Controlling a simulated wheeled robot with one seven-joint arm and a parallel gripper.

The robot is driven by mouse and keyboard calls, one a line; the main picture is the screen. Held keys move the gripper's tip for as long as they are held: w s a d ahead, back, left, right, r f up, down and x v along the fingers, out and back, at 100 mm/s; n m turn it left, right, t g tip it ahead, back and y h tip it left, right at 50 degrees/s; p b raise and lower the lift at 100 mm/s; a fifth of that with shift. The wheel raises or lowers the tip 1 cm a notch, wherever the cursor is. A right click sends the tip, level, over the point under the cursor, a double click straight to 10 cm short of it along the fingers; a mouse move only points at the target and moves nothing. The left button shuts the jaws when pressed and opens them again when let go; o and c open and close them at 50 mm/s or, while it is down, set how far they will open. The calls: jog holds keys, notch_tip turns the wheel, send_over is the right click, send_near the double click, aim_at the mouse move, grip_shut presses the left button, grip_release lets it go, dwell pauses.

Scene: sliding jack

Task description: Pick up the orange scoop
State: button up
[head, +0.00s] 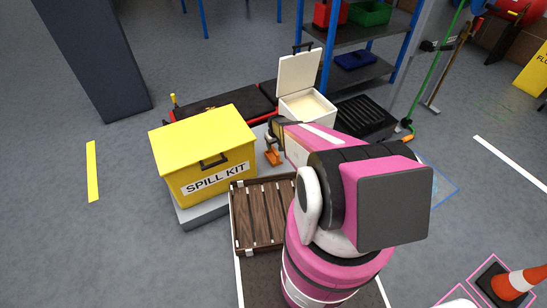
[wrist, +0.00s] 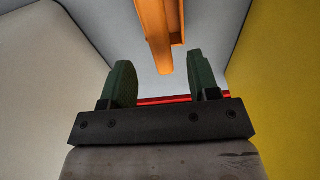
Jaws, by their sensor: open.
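The orange scoop (head: 273,157) lies on the light grey surface in the narrow gap between the yellow spill kit box (head: 205,155) and the white box (head: 308,106). In the wrist view the scoop (wrist: 161,32) runs down from the top edge, and its near end lies between the lines of my fingers, just beyond the tips. My gripper (wrist: 163,78) is open and empty, with its two green fingers apart on either side of that end. No contact shows. In the head view my arm hides part of the gap.
The yellow box wall (wrist: 279,85) is close on the right in the wrist view, and a pale wall (wrist: 45,70) on the left. The white box's lid (head: 299,73) stands open. A wooden slatted pallet (head: 262,212) lies in front. A blue-framed shelf (head: 345,45) stands behind.

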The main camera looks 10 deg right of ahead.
aim_at(274, 149)
jog(key=f, duration=0.7)
jog(key=shift+w+a+f, duration=0.1)
jog(key=shift+w+f, duration=0.25)
jog(key=shift+f, duration=0.05)
jog(key=shift+r, duration=0.1)
grip_shut()
